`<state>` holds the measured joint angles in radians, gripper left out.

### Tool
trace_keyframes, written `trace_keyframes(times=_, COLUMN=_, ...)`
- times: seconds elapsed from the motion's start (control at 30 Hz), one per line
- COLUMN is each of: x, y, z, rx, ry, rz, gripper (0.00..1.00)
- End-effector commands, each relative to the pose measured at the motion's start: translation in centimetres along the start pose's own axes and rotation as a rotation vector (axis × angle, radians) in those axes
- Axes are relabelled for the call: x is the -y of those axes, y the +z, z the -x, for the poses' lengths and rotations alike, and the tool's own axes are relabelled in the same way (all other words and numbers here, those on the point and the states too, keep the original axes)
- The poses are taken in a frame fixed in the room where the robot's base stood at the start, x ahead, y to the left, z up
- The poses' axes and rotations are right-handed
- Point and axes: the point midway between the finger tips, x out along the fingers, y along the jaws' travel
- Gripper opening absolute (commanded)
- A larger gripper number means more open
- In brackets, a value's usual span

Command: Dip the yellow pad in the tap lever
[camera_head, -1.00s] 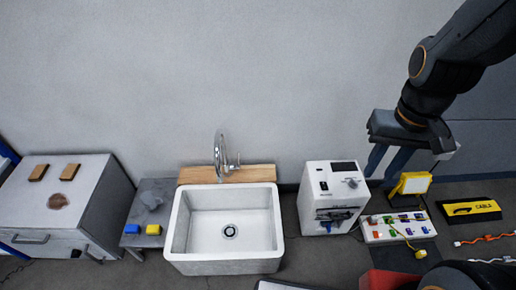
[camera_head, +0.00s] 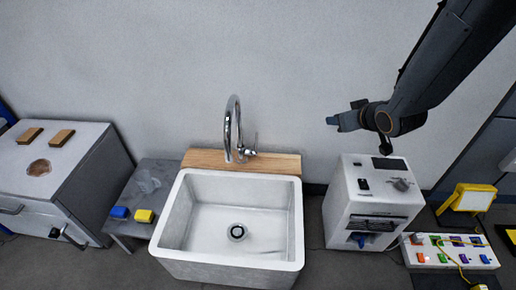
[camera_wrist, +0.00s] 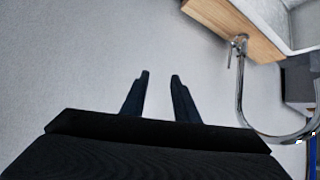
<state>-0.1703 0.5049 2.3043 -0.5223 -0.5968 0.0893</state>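The yellow pad (camera_head: 143,216) lies on the small grey side table (camera_head: 124,228) left of the sink, beside a blue pad (camera_head: 119,213). The chrome tap (camera_head: 233,125) stands on a wooden board behind the sink, with its lever (camera_head: 253,146) on the right side; the tap also shows at the right of the wrist view (camera_wrist: 240,88). My gripper (camera_head: 334,121) is raised above and right of the sink, near the wall. In the wrist view its two fingers (camera_wrist: 159,76) are apart with nothing between them.
The white sink (camera_head: 170,222) is empty. A white machine (camera_head: 345,208) stands right of it, with a board of coloured parts (camera_head: 418,258) and a yellow lamp (camera_head: 470,197) beyond. A grey cabinet (camera_head: 60,190) with brown pads is at the left.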

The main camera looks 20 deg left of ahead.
Motion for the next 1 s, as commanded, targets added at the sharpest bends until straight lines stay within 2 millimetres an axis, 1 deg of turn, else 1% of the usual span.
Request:
trace_keyframes(times=0.03, x=0.9, y=0.8, z=-2.8, rx=-0.04, ry=-0.032, rz=0.018, gripper=0.28)
trace_keyframes(times=0.1, x=2.4, y=0.9, z=-5.3, rx=-0.103, ry=-0.078, rz=0.04, gripper=0.28)
trace_keyframes(times=0.17, x=3.7, y=0.9, z=-7.3, rx=-0.159, ry=-0.12, rz=0.058, gripper=0.28)
trace_keyframes(times=0.2, x=4.7, y=1.1, z=-8.6, rx=-0.195, ry=-0.15, rz=0.068, gripper=0.28)
trace_keyframes(times=0.27, x=6.1, y=1.3, z=-10.3, rx=-0.249, ry=-0.195, rz=0.082, gripper=0.28)
trace_keyframes(times=0.3, x=7.1, y=1.5, z=-11.4, rx=-0.285, ry=-0.226, rz=0.089, gripper=0.28)
trace_keyframes(times=0.4, x=9.6, y=2.1, z=-13.9, rx=-0.373, ry=-0.309, rz=0.102, gripper=0.28)
trace_keyframes(times=0.5, x=12.2, y=3.0, z=-16.0, rx=-0.459, ry=-0.395, rz=0.106, gripper=0.28)
trace_keyframes(times=0.6, x=14.4, y=3.9, z=-17.4, rx=-0.534, ry=-0.474, rz=0.104, gripper=0.28)
trace_keyframes(times=0.73, x=16.5, y=4.9, z=-18.4, rx=-0.61, ry=-0.558, rz=0.096, gripper=0.28)
trace_keyframes(times=0.9, x=17.9, y=5.5, z=-18.8, rx=-0.662, ry=-0.617, rz=0.087, gripper=0.28)
trace_keyframes(times=1.0, x=18.4, y=5.3, z=-19.0, rx=-0.673, ry=-0.628, rz=0.085, gripper=0.28)
